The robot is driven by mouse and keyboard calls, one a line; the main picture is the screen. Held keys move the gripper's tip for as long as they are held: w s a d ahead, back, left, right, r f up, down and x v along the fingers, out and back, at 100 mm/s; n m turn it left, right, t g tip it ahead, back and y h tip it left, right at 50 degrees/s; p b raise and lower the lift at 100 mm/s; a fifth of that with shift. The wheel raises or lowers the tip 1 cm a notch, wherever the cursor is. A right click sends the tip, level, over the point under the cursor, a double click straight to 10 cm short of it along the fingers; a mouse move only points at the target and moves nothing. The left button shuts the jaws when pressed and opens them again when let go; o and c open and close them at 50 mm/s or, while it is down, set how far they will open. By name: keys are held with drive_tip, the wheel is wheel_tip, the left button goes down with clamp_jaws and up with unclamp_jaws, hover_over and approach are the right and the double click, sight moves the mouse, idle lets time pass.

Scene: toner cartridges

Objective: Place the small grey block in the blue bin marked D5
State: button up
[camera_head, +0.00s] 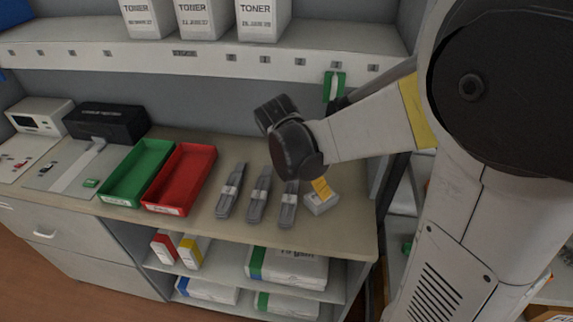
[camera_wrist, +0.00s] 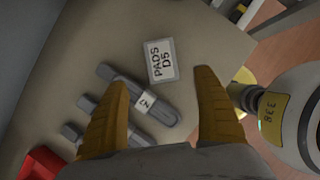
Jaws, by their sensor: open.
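A small light grey block (camera_head: 320,203) lies on the worktop near its right end. In the wrist view the block (camera_wrist: 160,60) shows a pale top label reading "PADS D5". My gripper (camera_wrist: 162,80) is open, with its two yellow fingers apart and nothing between them. In the wrist view the block lies just beyond the fingertips, between their lines. In the head view my gripper (camera_head: 321,187) is just above the block and partly hidden by my wrist. I cannot make out a blue bin marked D5 in either view.
Dark grey strapped bundles (camera_head: 260,194) lie left of the block; one is close beside it. A red tray (camera_head: 182,178) and a green tray (camera_head: 137,172) stand farther left. A shelf with toner boxes (camera_head: 257,18) runs above. The worktop's front edge is near.

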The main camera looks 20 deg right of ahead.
drive_tip(key=b+x, duration=0.4)
drive_tip(key=x, duration=0.6)
drive_tip(key=shift+s+d+f+b, duration=0.1)
drive_tip(key=shift+d+f+b, duration=0.05)
drive_tip(key=shift+d+b, duration=0.15)
drive_tip(key=shift+a, duration=0.1)
drive_tip(key=c, duration=1.4)
drive_tip(key=shift+r, duration=0.25)
